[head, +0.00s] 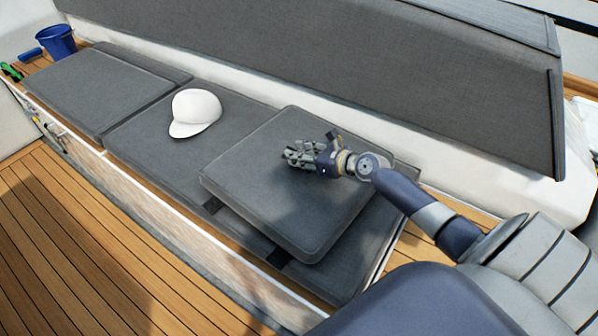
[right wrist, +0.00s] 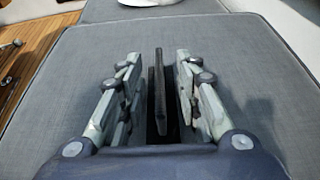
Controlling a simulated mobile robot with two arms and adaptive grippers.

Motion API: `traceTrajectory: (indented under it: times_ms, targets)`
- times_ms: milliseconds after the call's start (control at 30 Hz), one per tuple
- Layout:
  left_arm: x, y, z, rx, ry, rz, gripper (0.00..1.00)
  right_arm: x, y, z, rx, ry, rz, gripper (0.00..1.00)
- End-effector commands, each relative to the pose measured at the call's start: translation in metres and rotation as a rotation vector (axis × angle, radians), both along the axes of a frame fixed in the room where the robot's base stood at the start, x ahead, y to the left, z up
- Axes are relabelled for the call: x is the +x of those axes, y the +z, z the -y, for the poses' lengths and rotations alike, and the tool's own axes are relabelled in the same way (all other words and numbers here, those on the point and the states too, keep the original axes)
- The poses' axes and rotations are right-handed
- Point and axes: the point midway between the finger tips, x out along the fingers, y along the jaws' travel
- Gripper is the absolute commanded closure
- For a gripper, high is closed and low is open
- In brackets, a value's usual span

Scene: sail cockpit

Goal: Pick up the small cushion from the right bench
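The small cushion (head: 255,185) is a grey square pad lying on top of the long bench pads, tilted slightly and overhanging their front edge. Its grey top also fills much of the right wrist view (right wrist: 60,110). My right gripper (head: 300,156) is over the middle of the cushion's top. In the right wrist view its fingers (right wrist: 156,75) stand apart, with a thin dark upright strip (right wrist: 160,85) between them. I cannot tell whether that strip belongs to the cushion or whether the fingers touch the cushion. My left gripper is out of view.
A white cap (head: 195,112) lies on the bench pad (head: 140,130) left of the cushion. A blue bucket (head: 56,42) stands at the bench's far left end. A grey backrest (head: 350,70) rises behind. The wooden deck (head: 70,245) in front is clear.

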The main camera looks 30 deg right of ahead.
Motion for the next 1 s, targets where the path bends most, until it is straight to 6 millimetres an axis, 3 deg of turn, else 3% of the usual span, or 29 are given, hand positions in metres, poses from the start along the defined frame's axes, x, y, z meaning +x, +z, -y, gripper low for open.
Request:
traceTrajectory:
  times_ms: [367,500,1000]
  targets:
    - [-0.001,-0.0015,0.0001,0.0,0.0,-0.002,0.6,0.0077,-0.0031,-0.0022,-0.001,0.0,-0.001,0.69]
    - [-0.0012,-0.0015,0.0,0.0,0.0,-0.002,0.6,0.0075,-0.003,-0.0021,-0.001,0.0,-0.001,1.0]
    - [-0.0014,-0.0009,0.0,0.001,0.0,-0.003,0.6,0.0087,0.0008,-0.0014,-0.001,-0.002,0.006,1.0]
